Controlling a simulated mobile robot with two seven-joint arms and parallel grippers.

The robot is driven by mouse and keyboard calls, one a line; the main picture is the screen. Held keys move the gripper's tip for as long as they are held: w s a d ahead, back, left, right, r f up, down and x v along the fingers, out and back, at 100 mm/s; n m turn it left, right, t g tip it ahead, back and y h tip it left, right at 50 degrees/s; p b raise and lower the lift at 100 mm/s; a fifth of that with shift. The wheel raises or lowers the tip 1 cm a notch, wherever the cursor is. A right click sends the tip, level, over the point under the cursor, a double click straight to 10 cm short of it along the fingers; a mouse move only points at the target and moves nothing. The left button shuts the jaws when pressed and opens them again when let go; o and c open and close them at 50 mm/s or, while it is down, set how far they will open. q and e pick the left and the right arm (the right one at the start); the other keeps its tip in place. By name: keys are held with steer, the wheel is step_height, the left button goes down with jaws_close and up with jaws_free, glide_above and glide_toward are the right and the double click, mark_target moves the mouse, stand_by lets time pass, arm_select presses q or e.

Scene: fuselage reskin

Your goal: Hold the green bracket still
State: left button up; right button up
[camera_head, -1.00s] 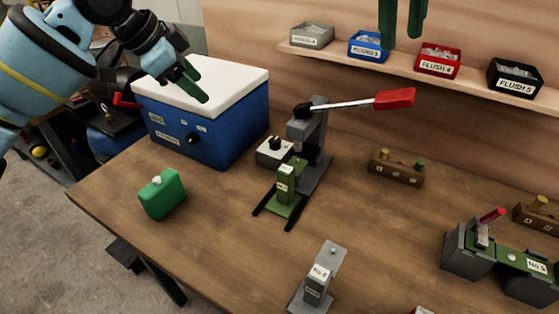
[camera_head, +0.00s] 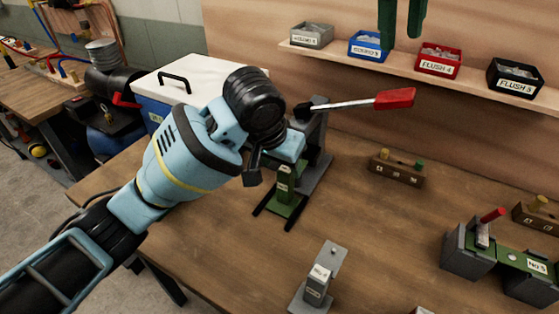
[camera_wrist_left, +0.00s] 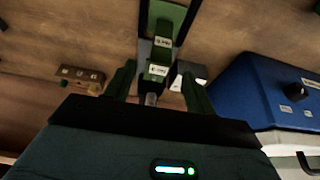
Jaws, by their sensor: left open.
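The green bracket (camera_head: 287,190) stands upright on the dark base of the lever press (camera_head: 314,165) on the table. Its labelled upright faces the head camera. My left gripper (camera_head: 262,163) is just behind and left of the bracket's top, partly hidden by its own wrist. In the left wrist view the open dark green fingers (camera_wrist_left: 157,86) are on either side of the line to the green bracket (camera_wrist_left: 165,18). I cannot tell whether they touch it. My right gripper (camera_head: 403,18) shows as two fingers apart at the top edge, empty, above the shelf.
The press's red-handled lever (camera_head: 393,99) sticks out to the right. A grey No.6 stand (camera_head: 318,280), a wooden block (camera_head: 397,168) and a green-grey fixture (camera_head: 520,268) are on the table. Labelled bins fill the shelf (camera_head: 465,83).

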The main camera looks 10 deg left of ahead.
mark_target(286, 178)
arm_select(q)
steer(key=shift+x, duration=3.85)
steer(key=shift+c, duration=0.3)
